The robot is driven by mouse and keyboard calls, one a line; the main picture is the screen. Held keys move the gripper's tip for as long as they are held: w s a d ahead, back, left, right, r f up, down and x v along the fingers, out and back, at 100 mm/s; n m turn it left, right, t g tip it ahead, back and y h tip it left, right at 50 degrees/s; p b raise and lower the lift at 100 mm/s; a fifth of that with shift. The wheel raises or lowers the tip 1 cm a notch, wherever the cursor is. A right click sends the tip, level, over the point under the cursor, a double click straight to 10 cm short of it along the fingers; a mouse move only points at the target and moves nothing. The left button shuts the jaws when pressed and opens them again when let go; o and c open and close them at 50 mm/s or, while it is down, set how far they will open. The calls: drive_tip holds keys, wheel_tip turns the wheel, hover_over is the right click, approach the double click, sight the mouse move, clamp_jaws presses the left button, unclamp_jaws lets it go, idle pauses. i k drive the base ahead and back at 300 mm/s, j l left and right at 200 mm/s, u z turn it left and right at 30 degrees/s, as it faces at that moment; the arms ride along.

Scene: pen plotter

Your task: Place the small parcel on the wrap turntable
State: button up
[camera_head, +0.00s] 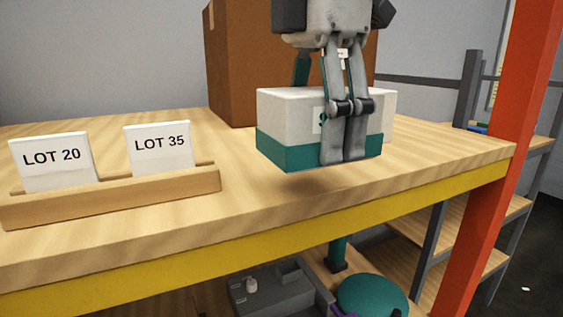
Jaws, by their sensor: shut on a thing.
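The small parcel (290,128) is a white box with a teal lower band. My gripper (345,155) comes down from above and is shut on the parcel, with its near finger pair against the front face. The parcel is held a little above the wooden shelf top (240,225), with a shadow below it. A teal round disc (371,298) shows at the bottom, below the shelf. It may be the wrap turntable, but only part of it is in view.
A large brown box (232,60) stands behind the parcel. A wooden holder (120,200) with LOT 20 and LOT 35 cards is at the left. A yellow beam (260,247) edges the shelf front. An orange post (497,140) rises at the right.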

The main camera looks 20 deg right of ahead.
sight(369, 294)
drive_tip(key=k+l, duration=0.2)
drive_tip(key=l, duration=0.15)
drive_tip(key=k+l, duration=0.2)
drive_tip(key=l, duration=0.2)
drive_tip(key=k+l, duration=0.45)
drive_tip(key=l, duration=0.3)
drive_tip(key=k+l, duration=0.2)
drive_tip(key=l, duration=0.15)
